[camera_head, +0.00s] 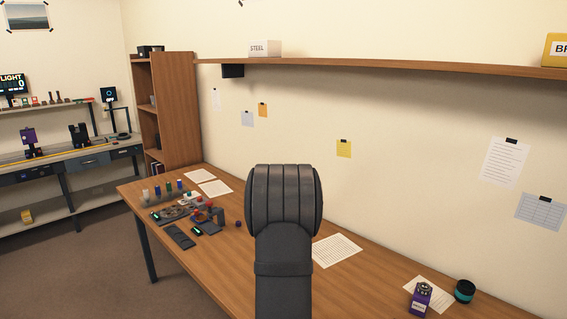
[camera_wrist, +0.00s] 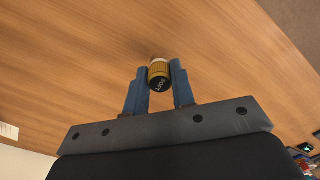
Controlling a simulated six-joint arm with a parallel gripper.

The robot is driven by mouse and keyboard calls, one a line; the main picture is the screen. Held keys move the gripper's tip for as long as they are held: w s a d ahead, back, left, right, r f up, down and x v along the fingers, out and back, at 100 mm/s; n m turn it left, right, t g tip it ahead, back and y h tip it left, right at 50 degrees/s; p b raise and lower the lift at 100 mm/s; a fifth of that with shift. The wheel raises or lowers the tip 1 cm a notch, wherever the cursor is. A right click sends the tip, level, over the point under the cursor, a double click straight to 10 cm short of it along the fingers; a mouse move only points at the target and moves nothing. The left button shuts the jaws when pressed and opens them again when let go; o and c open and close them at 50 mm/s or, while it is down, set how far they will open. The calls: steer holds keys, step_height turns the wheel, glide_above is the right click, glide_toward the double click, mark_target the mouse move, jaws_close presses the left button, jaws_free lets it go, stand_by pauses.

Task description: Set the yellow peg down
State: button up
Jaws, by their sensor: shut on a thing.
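My gripper (camera_wrist: 159,67) shows in the wrist view with two blue fingers. They are shut on the yellow peg (camera_wrist: 158,71), a short cylinder with a yellow body and a dark end cap with pale lettering. The cap faces the camera. The wooden tabletop (camera_wrist: 80,70) lies behind the peg, bare around it. I cannot tell whether the peg touches the table. In the head view my own arm hides the gripper and peg.
In the head view, several coloured cylinders and small devices (camera_head: 180,236) crowd the desk's left end. Paper sheets (camera_head: 337,249) lie by the wall. A purple box (camera_head: 420,297) and a dark teal-banded round thing (camera_head: 464,291) stand at the right. A shelf (camera_head: 380,68) runs above.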

steer(key=w+d+r, duration=0.2)
steer(key=d+r, duration=0.2)
steer(key=d, duration=0.9)
steer(key=w+d+r, duration=0.1)
steer(key=d+r, duration=0.4)
steer(key=d, duration=0.8)
steer(key=w+a+f, duration=0.4)
steer(key=w, duration=0.1)
steer(key=w+a+f, duration=0.2)
steer(key=w+a, duration=0.1)
steer(key=shift+a+f, duration=0.1)
steer(key=shift+f, duration=2.25)
steer(key=shift+f, duration=0.1)
steer(key=o, duration=1)
